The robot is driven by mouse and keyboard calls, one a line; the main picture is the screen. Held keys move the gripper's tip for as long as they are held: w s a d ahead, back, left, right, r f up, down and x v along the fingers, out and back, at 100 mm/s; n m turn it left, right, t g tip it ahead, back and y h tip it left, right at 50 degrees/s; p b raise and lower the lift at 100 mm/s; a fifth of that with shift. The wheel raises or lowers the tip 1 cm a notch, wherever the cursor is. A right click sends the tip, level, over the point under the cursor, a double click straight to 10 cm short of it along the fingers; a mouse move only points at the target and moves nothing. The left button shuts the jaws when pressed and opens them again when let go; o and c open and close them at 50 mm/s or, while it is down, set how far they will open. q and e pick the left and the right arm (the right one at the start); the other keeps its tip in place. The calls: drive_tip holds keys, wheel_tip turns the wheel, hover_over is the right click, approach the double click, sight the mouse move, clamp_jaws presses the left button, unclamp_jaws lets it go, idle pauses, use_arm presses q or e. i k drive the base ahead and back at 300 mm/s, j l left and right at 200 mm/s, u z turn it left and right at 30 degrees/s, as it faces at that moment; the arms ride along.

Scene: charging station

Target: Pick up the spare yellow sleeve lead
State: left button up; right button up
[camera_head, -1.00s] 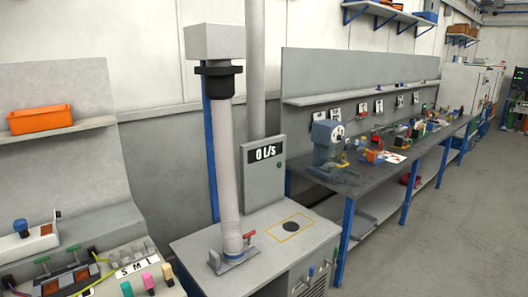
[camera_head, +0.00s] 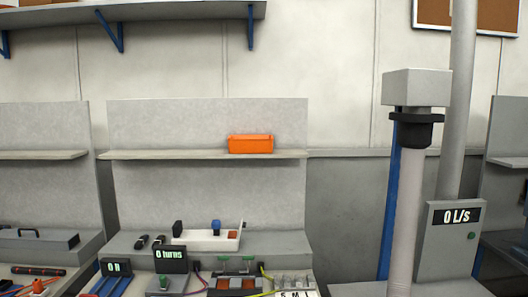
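A thin yellow lead (camera_head: 266,273) shows at the bottom of the head view, beside a fixture with green-handled clamps (camera_head: 236,262). Its lower part runs out of the frame, and I cannot tell whether it is the spare yellow sleeve lead. A purple lead (camera_head: 198,278) lies to the left of the clamps. A white tray (camera_head: 195,243) behind them holds small parts, including a blue-topped one (camera_head: 216,227). Neither of my grippers is in view.
Displays reading "0 N" (camera_head: 115,267) and "0 turns" (camera_head: 170,253) stand on the bench front. An orange bin (camera_head: 250,144) sits on the shelf (camera_head: 180,154). A fume duct (camera_head: 405,200) and a "0 L/s" box (camera_head: 452,235) stand at right.

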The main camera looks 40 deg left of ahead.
sight(160, 239)
drive_tip(key=u, duration=1.95)
drive_tip(key=i+j+z, duration=0.1)
drive_tip(key=j+z, duration=0.15)
drive_tip(key=j, duration=0.55)
drive_tip(key=j+z, duration=0.2)
drive_tip(key=j, duration=0.6)
